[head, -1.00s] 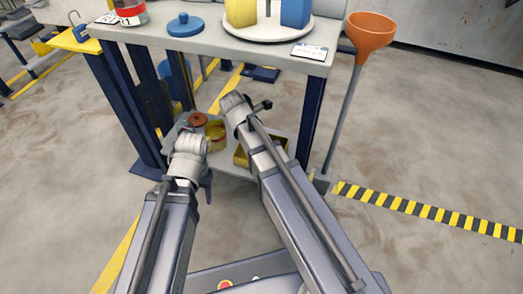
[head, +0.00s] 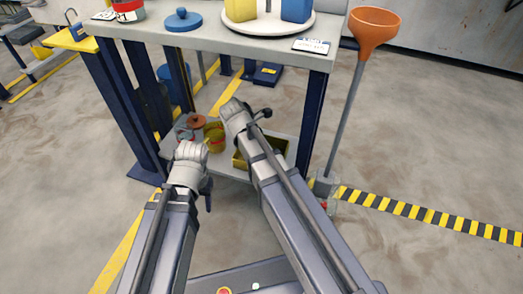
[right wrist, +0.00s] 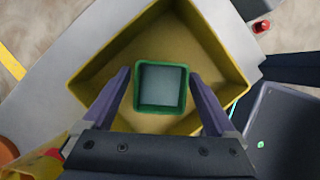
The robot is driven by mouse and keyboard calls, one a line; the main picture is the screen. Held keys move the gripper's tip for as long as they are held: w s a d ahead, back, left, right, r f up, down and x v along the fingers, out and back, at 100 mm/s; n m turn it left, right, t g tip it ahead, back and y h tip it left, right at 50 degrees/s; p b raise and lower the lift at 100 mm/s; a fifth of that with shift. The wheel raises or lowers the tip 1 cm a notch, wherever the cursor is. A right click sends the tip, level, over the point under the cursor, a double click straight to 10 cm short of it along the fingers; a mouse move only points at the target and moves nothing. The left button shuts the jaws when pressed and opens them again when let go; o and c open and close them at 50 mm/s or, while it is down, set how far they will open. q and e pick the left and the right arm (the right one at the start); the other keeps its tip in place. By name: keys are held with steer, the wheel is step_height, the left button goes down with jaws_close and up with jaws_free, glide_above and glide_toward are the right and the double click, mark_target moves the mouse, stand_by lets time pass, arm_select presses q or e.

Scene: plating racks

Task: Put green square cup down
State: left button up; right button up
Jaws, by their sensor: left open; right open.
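In the right wrist view the green square cup (right wrist: 162,87) is seen from above, upright, within the outline of the yellow square bin (right wrist: 215,52). My right gripper (right wrist: 162,98) is open, with one finger on each side of the cup; any small gap or contact is hard to tell. In the head view the yellow bin (head: 277,146) sits on the lower shelf, partly behind my right arm, and the cup is hidden there. My left gripper (head: 207,193) is open and mostly hidden behind its own wrist, near the front of the shelf.
The lower shelf (head: 233,170) also holds a yellow pot (head: 215,138) and a brown-lidded pot (head: 196,121). The tabletop (head: 225,42) overhangs it, with table legs at the sides. An orange funnel (head: 372,28) on a pole stands at the right.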

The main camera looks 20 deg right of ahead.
steer(key=shift+r, duration=0.1)
steer(key=shift+a+r+p, duration=0.1)
steer(key=shift+r+p, duration=0.4)
steer(key=shift+p, duration=0.1)
steer(key=p+v, duration=1)
steer(key=v, duration=0.1)
steer(key=shift+s+a, duration=0.1)
